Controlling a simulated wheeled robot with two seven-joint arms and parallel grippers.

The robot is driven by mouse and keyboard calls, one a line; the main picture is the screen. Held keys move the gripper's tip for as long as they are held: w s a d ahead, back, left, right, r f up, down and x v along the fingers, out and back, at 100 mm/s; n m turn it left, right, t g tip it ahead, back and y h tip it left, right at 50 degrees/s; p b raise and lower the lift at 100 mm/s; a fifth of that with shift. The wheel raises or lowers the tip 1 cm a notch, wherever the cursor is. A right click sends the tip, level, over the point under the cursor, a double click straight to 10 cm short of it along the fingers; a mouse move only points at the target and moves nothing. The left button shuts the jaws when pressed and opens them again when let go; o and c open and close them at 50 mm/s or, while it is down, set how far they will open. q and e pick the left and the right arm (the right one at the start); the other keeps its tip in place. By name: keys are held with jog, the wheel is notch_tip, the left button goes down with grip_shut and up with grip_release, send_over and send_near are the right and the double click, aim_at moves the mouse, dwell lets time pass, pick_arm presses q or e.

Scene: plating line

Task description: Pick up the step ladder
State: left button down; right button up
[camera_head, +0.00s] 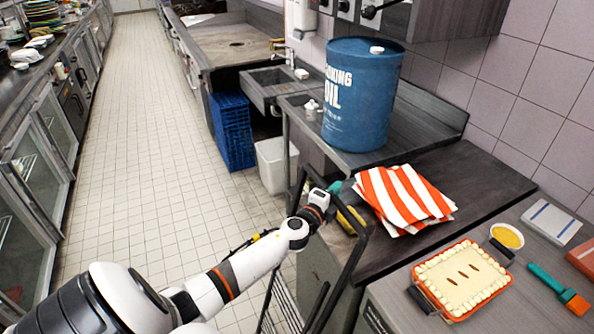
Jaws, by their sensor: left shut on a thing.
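The step ladder (352,262) is a dark metal frame with slatted or mesh steps, standing upright or slightly tilted in front of the counter, at lower middle. My left arm reaches in from the lower left, and my left gripper (331,192) is at the upper part of the ladder frame, shut on it. The fingertips are small and partly hidden against the dark frame. The ladder's feet are cut off by the bottom edge or hidden behind my arm. My right gripper is not in view.
A pie dish (462,280) is at lower right. Blue crates (232,132) and a white bin (273,165) stand beyond. The tiled aisle (140,140) is clear.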

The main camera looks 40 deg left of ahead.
pick_arm(q)
jog(key=shift+w+r, duration=0.1)
jog(key=shift+r, duration=0.3)
